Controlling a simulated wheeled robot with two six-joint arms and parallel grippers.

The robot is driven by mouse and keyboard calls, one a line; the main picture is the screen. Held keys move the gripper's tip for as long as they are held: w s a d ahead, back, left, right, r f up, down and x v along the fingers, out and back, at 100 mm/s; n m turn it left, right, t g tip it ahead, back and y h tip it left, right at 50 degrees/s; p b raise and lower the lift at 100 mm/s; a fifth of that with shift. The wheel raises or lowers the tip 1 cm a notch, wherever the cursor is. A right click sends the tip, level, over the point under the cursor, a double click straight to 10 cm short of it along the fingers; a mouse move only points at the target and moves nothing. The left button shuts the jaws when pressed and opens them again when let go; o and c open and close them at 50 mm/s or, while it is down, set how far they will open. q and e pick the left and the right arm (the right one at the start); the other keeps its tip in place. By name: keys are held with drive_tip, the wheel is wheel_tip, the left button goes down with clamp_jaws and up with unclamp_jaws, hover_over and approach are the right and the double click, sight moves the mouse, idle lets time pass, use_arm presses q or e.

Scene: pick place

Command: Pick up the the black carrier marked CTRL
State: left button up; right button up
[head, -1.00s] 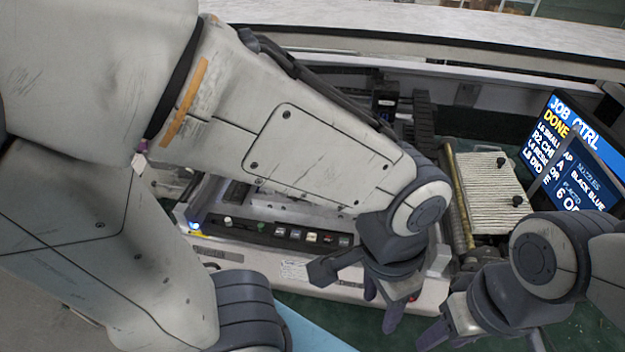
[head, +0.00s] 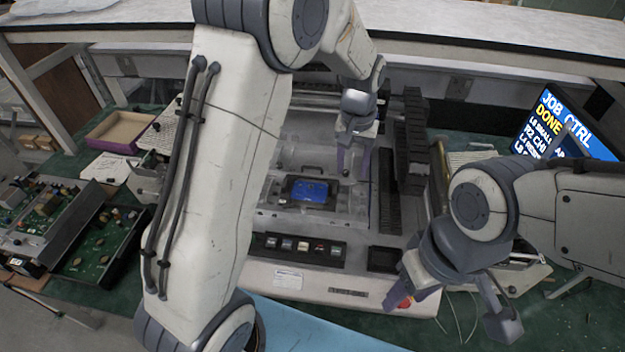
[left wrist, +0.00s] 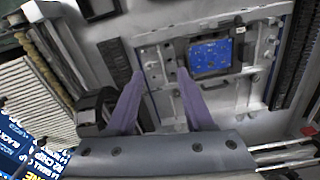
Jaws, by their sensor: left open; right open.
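A black carrier (head: 333,194) with a blue circuit board (head: 310,191) in it sits on the metal bed of the machine. Its marking is too small to read. In the left wrist view the carrier (left wrist: 238,45) lies above and right of the fingertips. My left gripper (head: 353,165) is open and empty over the machine, behind and right of the carrier in the head view. It also shows in the left wrist view (left wrist: 160,74), its two purple fingers apart. My right gripper (head: 452,303) is open and empty at the machine's front right corner.
A button panel (head: 298,248) runs along the machine's front. A dark rack of feeders (head: 410,140) stands right of the bed. A monitor (head: 570,125) showing JOB CTRL stands at the right. Green boards (head: 95,245) and a tray (head: 117,130) lie left.

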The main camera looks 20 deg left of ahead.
use_arm(q)
drive_tip(key=n, duration=0.2)
hover_over(335, 187)
wheel_tip(335, 187, down, 3)
wheel_tip(335, 187, down, 5)
drive_tip(key=shift+r+p, duration=0.15)
drive_tip(key=shift+p, duration=0.85)
wheel_tip(335, 187, down, 4)
drive_tip(key=p, duration=0.3)
drive_tip(key=shift+f, duration=0.85)
clamp_jaws()
